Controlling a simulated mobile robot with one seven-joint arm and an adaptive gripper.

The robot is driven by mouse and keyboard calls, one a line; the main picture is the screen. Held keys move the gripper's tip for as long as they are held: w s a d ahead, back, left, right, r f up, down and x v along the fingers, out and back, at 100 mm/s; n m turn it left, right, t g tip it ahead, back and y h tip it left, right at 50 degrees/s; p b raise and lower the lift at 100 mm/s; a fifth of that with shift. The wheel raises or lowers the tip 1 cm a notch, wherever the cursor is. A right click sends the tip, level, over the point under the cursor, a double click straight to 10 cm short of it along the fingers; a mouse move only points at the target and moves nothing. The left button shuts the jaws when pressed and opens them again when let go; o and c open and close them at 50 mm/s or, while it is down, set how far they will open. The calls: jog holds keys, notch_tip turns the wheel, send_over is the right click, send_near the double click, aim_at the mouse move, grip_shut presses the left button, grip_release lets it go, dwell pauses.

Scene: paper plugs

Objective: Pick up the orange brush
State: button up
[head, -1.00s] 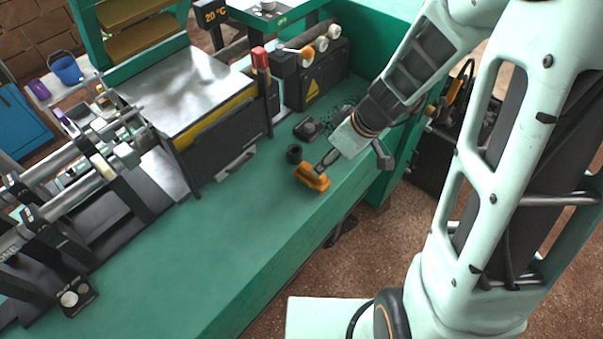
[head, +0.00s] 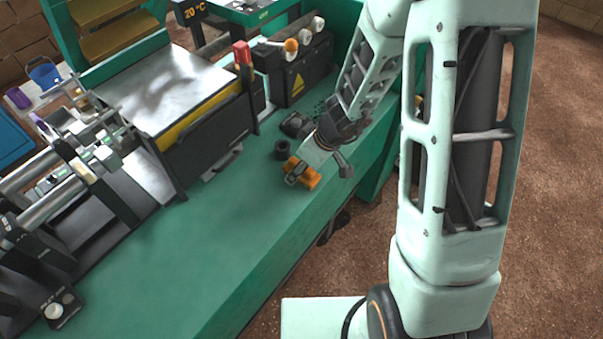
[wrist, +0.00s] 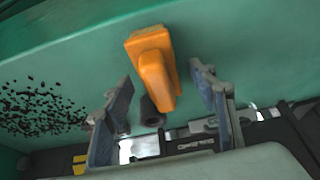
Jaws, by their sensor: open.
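The orange brush (head: 304,174) lies on the green bench top near its right edge, partly hidden by my gripper in the head view. In the wrist view the orange brush (wrist: 154,66) lies ahead, with its narrow handle reaching down between my fingers. My gripper (head: 292,178) is over the brush in the head view. In the wrist view my gripper (wrist: 163,98) is open, one finger to each side of the handle, with gaps on both sides. I cannot tell how far above the bench the fingertips are.
A black ring-like part (head: 282,149) sits just left of the brush, and a dark device (head: 296,124) lies behind it. Dark crumbs (wrist: 40,110) are scattered on the bench. A black machine with a red handle (head: 243,54) stands behind. The bench front (head: 190,270) is clear.

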jog(key=shift+f, duration=0.15)
jog(key=c, duration=1.4)
